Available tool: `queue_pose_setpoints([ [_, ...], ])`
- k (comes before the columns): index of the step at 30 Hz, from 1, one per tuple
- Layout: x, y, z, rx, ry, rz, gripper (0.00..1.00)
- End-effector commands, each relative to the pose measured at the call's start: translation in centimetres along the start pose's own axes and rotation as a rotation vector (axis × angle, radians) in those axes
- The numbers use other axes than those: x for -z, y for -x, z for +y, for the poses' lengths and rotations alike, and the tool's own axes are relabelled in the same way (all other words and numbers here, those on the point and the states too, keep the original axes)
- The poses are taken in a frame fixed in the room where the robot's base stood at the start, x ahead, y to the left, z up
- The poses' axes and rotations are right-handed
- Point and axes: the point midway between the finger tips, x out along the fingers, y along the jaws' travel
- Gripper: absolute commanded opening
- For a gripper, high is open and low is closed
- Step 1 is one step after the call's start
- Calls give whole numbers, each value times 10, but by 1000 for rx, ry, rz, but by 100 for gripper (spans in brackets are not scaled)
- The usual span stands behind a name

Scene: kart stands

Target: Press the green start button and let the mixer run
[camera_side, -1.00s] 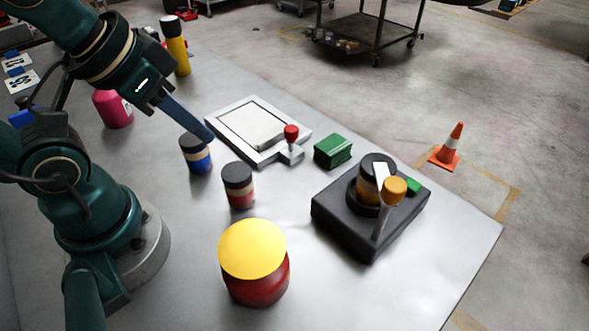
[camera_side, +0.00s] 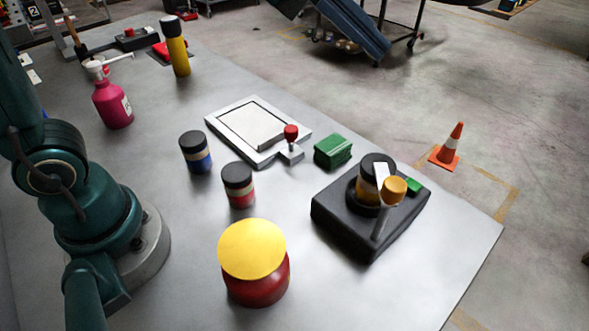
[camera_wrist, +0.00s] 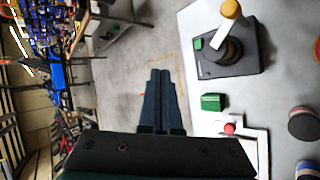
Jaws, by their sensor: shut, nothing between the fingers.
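The mixer is a black base (camera_side: 340,222) at the right of the table, also in the wrist view (camera_wrist: 250,66). A dark-lidded jar (camera_side: 377,163) sits in its round holder, with a white bar over it and an orange-knobbed lever (camera_side: 394,190) beside it. The green start button (camera_side: 414,186) is on the base's far right corner; it also shows in the wrist view (camera_wrist: 198,44). My gripper (camera_side: 379,48) is shut and empty, high at the top of the side view, apart from the mixer. Its blue fingers show in the wrist view (camera_wrist: 160,76), left of the mixer.
A green block (camera_side: 333,150) and a white frame with a red-knobbed piece (camera_side: 290,137) stand near the mixer. Blue-banded (camera_side: 196,152) and red-banded (camera_side: 238,186) jars, a yellow-topped red drum (camera_side: 254,265) and a pink bottle (camera_side: 112,103) stand on the table. A cone (camera_side: 448,148) is on the floor.

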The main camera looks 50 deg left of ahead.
Motion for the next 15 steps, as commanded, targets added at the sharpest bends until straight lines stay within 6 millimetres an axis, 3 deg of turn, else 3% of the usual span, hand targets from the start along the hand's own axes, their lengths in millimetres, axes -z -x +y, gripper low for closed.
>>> queue_pose_setpoints([
  [7, -3, -65, 22, 14, 283, -93, 0],
  [15, -11, -121, 5, 98, 389, -143, 0],
])
